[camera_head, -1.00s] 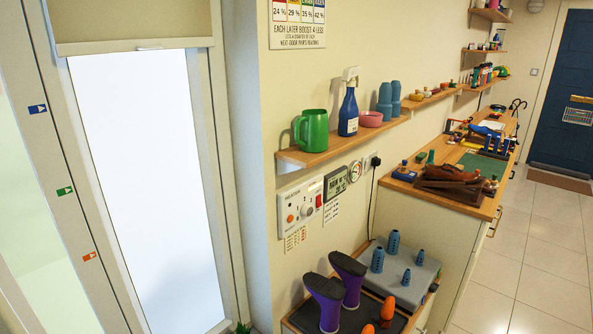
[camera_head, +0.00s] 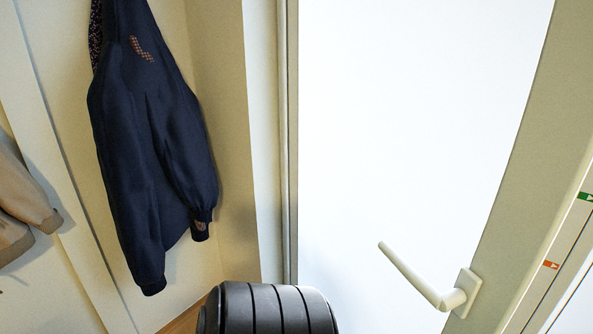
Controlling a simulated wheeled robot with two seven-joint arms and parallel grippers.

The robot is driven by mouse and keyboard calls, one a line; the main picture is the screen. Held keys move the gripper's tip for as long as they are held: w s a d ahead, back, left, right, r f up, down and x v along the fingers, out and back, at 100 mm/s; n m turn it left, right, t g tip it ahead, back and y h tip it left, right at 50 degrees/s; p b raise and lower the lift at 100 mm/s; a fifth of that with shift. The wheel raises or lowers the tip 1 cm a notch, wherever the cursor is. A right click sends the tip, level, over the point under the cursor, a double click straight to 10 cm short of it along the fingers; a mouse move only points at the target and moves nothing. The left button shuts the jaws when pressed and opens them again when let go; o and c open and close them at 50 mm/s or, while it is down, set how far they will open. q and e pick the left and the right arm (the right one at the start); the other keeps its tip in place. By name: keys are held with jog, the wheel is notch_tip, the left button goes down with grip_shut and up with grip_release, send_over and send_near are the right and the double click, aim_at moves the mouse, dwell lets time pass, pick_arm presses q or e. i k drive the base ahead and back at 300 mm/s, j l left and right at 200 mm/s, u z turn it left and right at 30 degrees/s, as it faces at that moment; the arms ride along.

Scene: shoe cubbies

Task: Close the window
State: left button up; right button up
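The window (camera_head: 405,130) fills the right half of the view with a bright white pane and a beige-grey stile on its right side. Its white lever handle (camera_head: 428,285) sits low on that stile, with the lever pointing left and slightly up. I cannot tell for sure how far the window stands open. Neither of my grippers is in view. A black ribbed rounded part, seemingly of my own arm, shows at the bottom middle, in front of the window's lower left corner.
A dark navy jacket (camera_head: 150,130) hangs on the cream wall left of the window. A tan garment (camera_head: 25,200) hangs at the far left edge. A pale strip with green and orange arrow markers (camera_head: 551,265) runs along the right edge.

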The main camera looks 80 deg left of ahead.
aim_at(457, 135)
jog(key=u, duration=2.1)
